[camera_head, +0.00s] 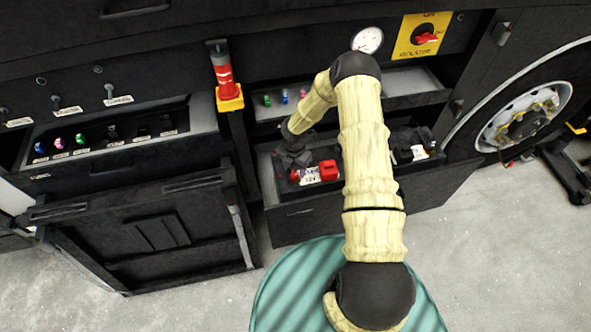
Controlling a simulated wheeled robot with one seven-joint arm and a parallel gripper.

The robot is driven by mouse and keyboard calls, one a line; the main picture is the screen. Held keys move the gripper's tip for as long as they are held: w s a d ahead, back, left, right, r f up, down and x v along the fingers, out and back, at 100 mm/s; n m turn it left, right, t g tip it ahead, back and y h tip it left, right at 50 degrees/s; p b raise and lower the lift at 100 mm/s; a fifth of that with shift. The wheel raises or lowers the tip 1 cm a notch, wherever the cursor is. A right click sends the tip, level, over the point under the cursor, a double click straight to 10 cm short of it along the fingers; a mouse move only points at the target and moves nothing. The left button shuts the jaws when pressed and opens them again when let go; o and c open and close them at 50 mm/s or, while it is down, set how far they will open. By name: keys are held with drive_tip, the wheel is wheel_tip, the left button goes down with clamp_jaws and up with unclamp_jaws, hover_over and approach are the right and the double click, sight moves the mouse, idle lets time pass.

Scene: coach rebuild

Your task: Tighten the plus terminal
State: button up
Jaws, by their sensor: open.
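A battery tray (290,213) is pulled out low in the coach's side. In it lies a dark battery with a white "12V" label (310,175). A red block (328,170), which looks like the plus terminal's cover, sits right of the label. A smaller red part (294,175) shows at the label's left. My gripper (296,163) is open and points down over the tray's left end, close to the small red part. I cannot tell whether it touches anything. My arm hides the middle of the tray.
A drawer with several coloured plugs (80,139) is open at left, above a lowered flap (150,235). A red and yellow post (226,82) stands left of the tray. A yellow panel with a red switch (425,36) is above right, near a wheel (525,115). Right floor is mostly clear.

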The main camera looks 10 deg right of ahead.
sight(295, 177)
drive_tip(key=shift+d+f, duration=0.1)
drive_tip(key=shift+f, duration=0.85)
drive_tip(key=shift+s+f, duration=0.1)
drive_tip(key=shift+f, duration=0.25)
drive_tip(key=shift+s, duration=0.1)
drive_tip(key=c, duration=1)
drive_tip(key=shift+o, duration=0.2)
